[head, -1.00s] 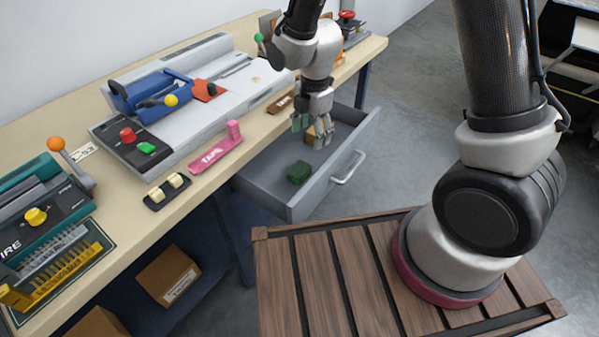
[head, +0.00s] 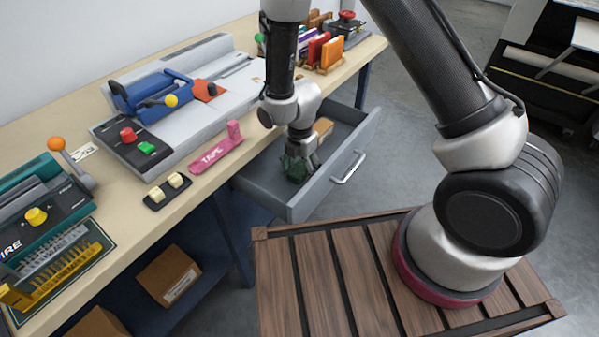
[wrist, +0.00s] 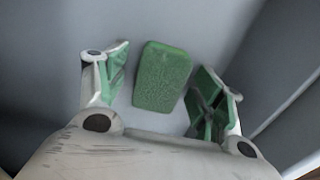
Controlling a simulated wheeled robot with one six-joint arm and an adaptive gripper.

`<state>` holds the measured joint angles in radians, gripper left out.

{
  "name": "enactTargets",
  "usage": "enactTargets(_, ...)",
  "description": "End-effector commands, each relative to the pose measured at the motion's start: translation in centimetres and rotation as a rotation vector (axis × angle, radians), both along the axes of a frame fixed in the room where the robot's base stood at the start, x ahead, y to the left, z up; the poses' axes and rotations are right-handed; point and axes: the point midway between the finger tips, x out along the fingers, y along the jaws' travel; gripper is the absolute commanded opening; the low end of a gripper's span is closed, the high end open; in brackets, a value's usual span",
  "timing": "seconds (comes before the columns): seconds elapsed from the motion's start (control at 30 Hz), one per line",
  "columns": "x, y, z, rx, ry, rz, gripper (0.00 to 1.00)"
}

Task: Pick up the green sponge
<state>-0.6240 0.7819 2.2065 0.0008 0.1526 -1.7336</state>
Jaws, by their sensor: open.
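The green sponge (wrist: 162,77) lies flat on the grey floor of the open drawer (head: 268,186). In the wrist view my gripper (wrist: 165,92) is open, with one green-padded finger on each side of the sponge and a gap showing on both sides. In the head view my gripper (head: 299,168) points down into the drawer right over the sponge. The fingers hide most of the sponge there, and only a little green (head: 297,178) shows around them. I cannot tell the exact height of the fingertips above the drawer floor.
A tan block (head: 323,127) lies farther back in the drawer. The drawer's walls stand close around my gripper, with a handle (head: 349,168) on the front. The workbench (head: 215,187) beside it holds a pink tape holder (head: 216,153) and a blue-handled machine (head: 150,95).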

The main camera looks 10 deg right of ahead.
Motion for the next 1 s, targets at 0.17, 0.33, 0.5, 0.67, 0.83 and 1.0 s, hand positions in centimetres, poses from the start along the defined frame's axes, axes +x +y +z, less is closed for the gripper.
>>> enactTargets(0.17,0.0,0.0,0.0,0.0,0.0,0.0,0.57)
enactTargets(0.33,0.0,0.0,0.1,0.0,0.0,-0.001,0.37)
enactTargets(0.5,0.0,0.0,0.1,0.0,0.0,-0.001,0.35)
enactTargets(0.67,0.0,0.0,0.1,-0.001,0.001,-0.001,0.35)
enactTargets(0.83,0.0,0.0,0.8,0.001,-0.001,-0.001,0.35)
enactTargets(1.0,0.1,0.1,3.5,0.003,-0.004,-0.001,0.35)
